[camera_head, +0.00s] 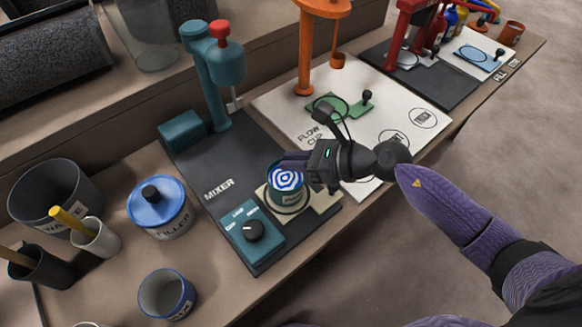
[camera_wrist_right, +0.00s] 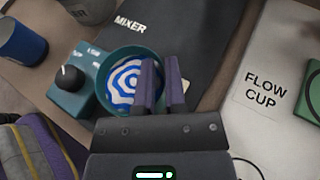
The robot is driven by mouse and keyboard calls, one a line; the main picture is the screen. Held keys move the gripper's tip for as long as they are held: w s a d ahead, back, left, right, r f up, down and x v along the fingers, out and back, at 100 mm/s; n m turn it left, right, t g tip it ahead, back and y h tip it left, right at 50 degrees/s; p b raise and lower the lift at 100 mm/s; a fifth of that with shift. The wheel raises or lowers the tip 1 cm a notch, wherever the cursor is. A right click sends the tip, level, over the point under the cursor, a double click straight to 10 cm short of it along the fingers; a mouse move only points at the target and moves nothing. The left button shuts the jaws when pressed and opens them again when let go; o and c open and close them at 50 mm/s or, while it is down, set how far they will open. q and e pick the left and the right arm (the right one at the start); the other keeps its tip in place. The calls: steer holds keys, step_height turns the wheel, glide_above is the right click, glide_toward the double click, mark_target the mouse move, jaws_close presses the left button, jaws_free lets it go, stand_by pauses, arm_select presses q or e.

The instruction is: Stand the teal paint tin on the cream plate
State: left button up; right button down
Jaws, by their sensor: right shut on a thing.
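The teal paint tin (camera_head: 287,196), with a blue and white swirl of paint inside, is upright over the cream plate (camera_head: 291,215) on the mixer's dark base. The pictures do not show clearly whether its bottom touches the plate. My right gripper (camera_head: 288,163) comes in from the right and is shut on the tin's rim. In the right wrist view my gripper's fingers (camera_wrist_right: 161,88) straddle the right side of the tin's wall, and the swirl of paint (camera_wrist_right: 132,80) shows to their left. My left gripper is not in view.
The teal mixer (camera_head: 219,75) stands behind the tin, with its knob box (camera_head: 250,233) at the front left. A blue-lidded filler tin (camera_head: 160,207) and a blue cup (camera_head: 167,294) stand left. The white flow cup board (camera_head: 290,108) lies to the right.

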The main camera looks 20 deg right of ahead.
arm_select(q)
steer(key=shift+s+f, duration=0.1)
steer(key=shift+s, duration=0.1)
arm_select(e)
steer(key=shift+f, duration=0.25)
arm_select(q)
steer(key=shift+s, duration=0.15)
arm_select(e)
steer(key=c, duration=0.7)
jaws_free()
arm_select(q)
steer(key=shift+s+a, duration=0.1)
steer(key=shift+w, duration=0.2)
arm_select(e)
steer(key=shift+r, duration=0.15)
arm_select(q)
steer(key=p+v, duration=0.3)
steer(key=p, duration=0.1)
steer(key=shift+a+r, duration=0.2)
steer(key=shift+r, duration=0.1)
arm_select(e)
steer(key=v, duration=1.2)
